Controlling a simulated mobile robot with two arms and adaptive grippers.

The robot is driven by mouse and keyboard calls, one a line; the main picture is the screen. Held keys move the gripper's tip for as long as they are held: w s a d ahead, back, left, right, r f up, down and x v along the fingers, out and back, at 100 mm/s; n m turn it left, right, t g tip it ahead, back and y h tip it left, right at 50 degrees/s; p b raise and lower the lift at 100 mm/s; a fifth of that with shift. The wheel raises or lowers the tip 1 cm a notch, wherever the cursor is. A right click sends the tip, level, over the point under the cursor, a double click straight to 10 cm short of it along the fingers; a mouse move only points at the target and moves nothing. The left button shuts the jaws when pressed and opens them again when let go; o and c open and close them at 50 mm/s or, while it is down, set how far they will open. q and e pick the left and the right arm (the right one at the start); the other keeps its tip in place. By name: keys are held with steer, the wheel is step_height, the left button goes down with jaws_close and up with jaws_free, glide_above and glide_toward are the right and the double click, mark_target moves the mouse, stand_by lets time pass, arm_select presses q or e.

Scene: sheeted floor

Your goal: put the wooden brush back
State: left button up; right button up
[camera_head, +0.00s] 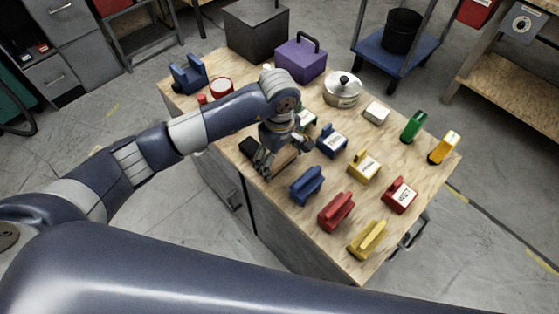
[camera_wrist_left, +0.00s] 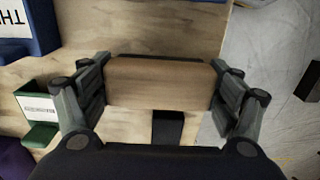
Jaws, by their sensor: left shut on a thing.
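My left gripper (camera_head: 279,160) is over the near left part of the wooden table (camera_head: 233,118). It is shut on the wooden brush (camera_head: 286,161), a plain light-brown block. In the left wrist view the brush (camera_wrist_left: 160,83) lies crosswise between the two fingers (camera_wrist_left: 161,95), which press on its ends. I cannot tell whether the brush touches the table. My gripper and forearm hide part of it and of the table behind. My right gripper is not in view.
A black piece (camera_head: 249,148) lies left of the gripper. Labelled blue (camera_head: 332,141), yellow (camera_head: 364,166) and red (camera_head: 399,194) holders stand to the right. Blue (camera_head: 307,186), red (camera_head: 336,211) and yellow (camera_head: 368,240) blocks line the near side. A pot (camera_head: 342,90) and purple box (camera_head: 300,62) stand farther back.

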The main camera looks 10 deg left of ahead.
arm_select(q)
step_height(320, 180, down, 2)
steer(key=shift+s+f, duration=0.1)
steer(key=shift+f, duration=0.15)
steer(key=o, duration=1)
steer(key=shift+c, duration=0.2)
